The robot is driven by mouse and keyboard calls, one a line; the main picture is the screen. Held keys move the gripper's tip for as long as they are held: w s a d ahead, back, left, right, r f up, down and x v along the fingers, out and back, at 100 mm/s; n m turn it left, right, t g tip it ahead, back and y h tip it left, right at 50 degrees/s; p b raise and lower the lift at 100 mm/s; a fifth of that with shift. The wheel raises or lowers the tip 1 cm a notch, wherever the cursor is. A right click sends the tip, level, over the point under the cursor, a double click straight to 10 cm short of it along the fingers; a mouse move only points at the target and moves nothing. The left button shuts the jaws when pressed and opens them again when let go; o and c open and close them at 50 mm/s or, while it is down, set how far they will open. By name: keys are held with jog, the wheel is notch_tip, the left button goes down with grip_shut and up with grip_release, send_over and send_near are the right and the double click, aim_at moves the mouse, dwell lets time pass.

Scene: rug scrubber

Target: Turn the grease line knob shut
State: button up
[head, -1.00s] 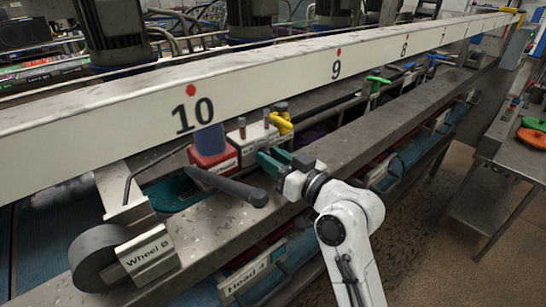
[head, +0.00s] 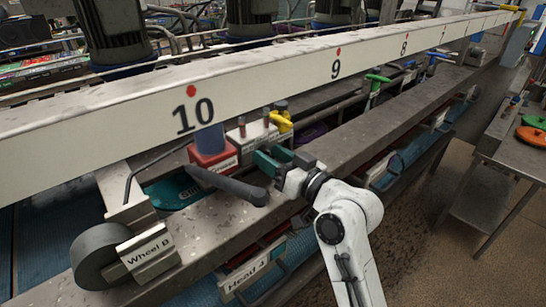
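My gripper (head: 271,159), with teal fingers, reaches over the grey metal rail from the lower right. Its fingers look apart, with nothing visible between them. Just beyond the fingertips is a white labelled block (head: 250,136) with small dark-topped stems (head: 242,124). A yellow handle (head: 281,121) sits at the block's right end, apart from the fingers. I cannot read the small labels, so I cannot tell which of these is the grease line knob. The gripper partly hides the block's lower right.
The long white beam (head: 273,82) runs above and behind. Green (head: 377,79) and blue (head: 438,57) handles stand farther along. A metal table (head: 510,150) is at right.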

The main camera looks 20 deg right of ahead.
jog(key=shift+o, duration=0.3)
jog(key=shift+s+d+f, duration=0.15)
jog(key=shift+s+d, duration=0.05)
jog(key=shift+s, duration=0.3)
jog(key=b+v, duration=0.3)
jog(key=v, duration=0.6)
jog(key=shift+s, duration=0.35)
jog(key=shift+s+d, duration=0.1)
jog(key=shift+d, duration=0.1)
